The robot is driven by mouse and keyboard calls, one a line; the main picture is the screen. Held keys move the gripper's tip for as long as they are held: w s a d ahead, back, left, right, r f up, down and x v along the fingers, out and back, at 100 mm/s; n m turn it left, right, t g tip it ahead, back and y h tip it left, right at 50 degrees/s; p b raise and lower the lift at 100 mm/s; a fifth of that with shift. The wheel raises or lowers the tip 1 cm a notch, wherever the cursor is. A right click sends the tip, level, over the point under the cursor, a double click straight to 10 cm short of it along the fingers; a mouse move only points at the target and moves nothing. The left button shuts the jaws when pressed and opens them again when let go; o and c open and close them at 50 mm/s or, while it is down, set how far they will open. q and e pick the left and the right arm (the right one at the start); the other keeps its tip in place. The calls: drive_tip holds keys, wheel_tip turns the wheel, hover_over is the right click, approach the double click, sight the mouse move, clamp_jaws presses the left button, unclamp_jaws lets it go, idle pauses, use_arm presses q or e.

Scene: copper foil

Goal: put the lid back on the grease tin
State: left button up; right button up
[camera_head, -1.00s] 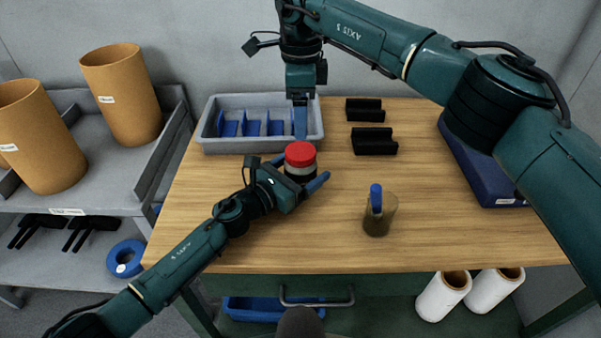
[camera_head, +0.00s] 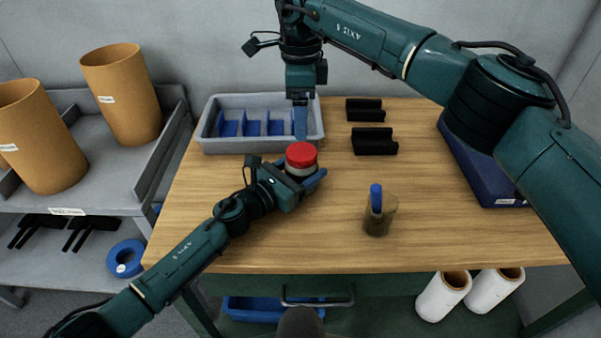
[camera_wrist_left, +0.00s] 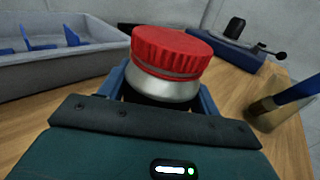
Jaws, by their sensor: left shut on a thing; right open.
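The grease tin (camera_head: 301,171) is a short silver can on the wooden table, in front of the grey tray. Its red lid (camera_head: 301,153) sits on its top; I cannot tell how firmly it is seated. Lid (camera_wrist_left: 170,50) and tin (camera_wrist_left: 160,86) also show in the left wrist view, where the tin's lower part is hidden. My left gripper (camera_head: 306,178) is shut on the tin, with a blue finger on each side below the lid. My right gripper (camera_head: 300,128) is open and empty, fingers pointing down, just behind the lid in the head view.
A grey tray (camera_head: 262,146) with blue dividers stands at the back left. Two black holders (camera_head: 374,142) lie right of it. A cup (camera_head: 378,224) with a blue-handled tool stands at front right. A dark blue case (camera_head: 482,178) lies at the right. The front table middle is clear.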

sight(301, 151)
use_arm(q)
drive_tip(key=c, duration=0.3)
clamp_jaws()
use_arm(e)
drive_tip(key=shift+n, duration=1.1)
drive_tip(key=n, duration=0.6)
drive_tip(key=shift+s+d+n, duration=0.1)
drive_tip(key=shift+n, duration=0.3)
drive_tip(key=shift+f, duration=0.1)
drive_tip(key=shift+f, duration=3.95)
